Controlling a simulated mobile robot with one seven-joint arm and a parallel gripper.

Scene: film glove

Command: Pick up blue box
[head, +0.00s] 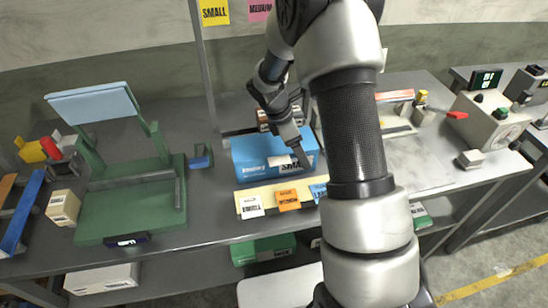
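The blue box (252,153) sits on the grey workbench, at the middle of the head view, with a white label on its front. My gripper (298,153) points down at the right part of the box, in front of or over it. I cannot tell whether it touches the box. The fingers are small and dark here, so their opening does not show. My own arm hides the area just right of the box.
Small white, orange and blue cards lie on a pale strip (268,188) before the box. A green stand (128,205) is at left, beside a small beige box (63,207). A grey post (206,70) rises behind. A machine with a red lever (487,118) stands at right.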

